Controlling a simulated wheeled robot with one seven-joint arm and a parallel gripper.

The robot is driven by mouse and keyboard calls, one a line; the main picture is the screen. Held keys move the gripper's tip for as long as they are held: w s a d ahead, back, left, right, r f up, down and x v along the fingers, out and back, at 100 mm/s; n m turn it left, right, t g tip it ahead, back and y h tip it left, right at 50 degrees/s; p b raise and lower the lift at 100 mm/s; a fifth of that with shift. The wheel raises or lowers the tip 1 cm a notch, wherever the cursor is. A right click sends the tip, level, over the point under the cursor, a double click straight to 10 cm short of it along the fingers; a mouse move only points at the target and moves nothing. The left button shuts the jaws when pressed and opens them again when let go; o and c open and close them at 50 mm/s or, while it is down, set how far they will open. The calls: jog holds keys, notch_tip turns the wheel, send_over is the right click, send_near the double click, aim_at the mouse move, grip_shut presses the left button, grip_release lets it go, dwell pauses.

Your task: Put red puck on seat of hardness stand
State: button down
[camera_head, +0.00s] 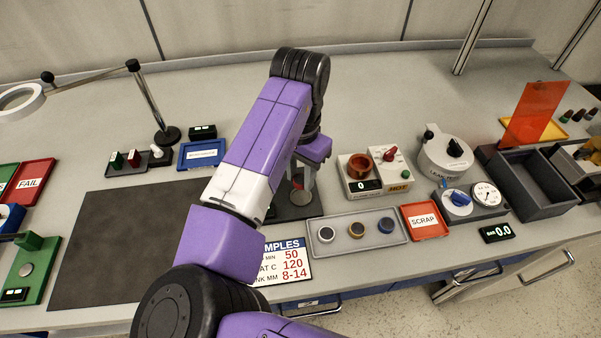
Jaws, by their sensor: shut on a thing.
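My gripper (301,190) points down behind my purple arm, its fingers shut on the red puck (299,197), of which only a small patch shows. Below the fingers is a dark flat base (305,211), partly hidden by my arm. It may be the hardness stand, but its seat cannot be made out. I cannot tell whether the puck touches anything beneath it.
Right of my gripper are a grey tray (340,246) with three pucks, a hot-plate unit (373,187) and a red SCRAP tray (425,234). A SAMPLES sign (285,262) lies in front. The dark mat (110,245) at left is clear.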

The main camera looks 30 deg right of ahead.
aim_at(301, 179)
jog(key=shift+f+b, duration=0.9)
jog(key=shift+f, duration=1.2)
jog(key=shift+f, duration=0.55)
dwell(1.7)
jog(key=c, duration=0.6)
grip_release()
jog(key=shift+c, duration=0.2)
jog(key=shift+r, duration=0.1)
jog(key=shift+r+p, duration=3.85)
jog(key=shift+r, duration=0.1)
